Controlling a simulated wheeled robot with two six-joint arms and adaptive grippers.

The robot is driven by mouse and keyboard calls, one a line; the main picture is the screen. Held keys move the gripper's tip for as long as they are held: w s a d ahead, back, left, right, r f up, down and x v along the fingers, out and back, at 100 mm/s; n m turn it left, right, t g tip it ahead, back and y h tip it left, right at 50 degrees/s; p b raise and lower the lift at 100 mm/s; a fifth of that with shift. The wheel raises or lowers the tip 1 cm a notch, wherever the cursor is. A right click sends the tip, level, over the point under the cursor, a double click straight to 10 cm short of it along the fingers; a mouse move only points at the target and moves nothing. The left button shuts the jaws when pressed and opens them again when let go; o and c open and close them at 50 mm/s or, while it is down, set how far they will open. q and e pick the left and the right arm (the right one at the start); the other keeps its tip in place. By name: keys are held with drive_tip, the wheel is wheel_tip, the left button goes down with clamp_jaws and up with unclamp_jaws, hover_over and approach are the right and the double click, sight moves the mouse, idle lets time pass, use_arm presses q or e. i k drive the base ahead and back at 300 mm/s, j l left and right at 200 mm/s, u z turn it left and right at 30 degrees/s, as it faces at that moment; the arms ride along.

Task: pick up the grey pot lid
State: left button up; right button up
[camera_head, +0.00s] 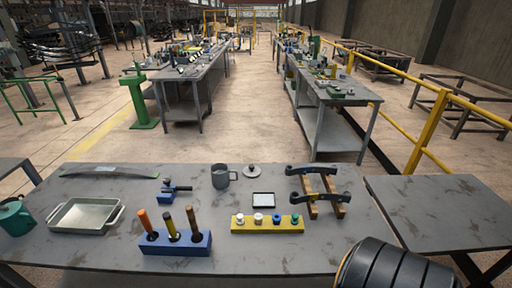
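The grey pot lid (252,171) is a small round disc with a knob on top. It lies knob up near the far edge of the grey worktable (98,250), right of the middle. A dark grey mug (220,177) stands just left of it, apart from it. Neither of my grippers is in view, and nothing touches the lid from above.
Near the lid are a small framed pad (263,200), a yellow block with knobs (267,224), and a wooden rack with dark bars (319,191). A blue holder with handled tools (175,243), blue vise (173,190), metal tray (86,216) and teal pot (16,218) stand left.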

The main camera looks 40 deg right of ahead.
sight(251, 171)
drive_tip(key=z, duration=1.4)
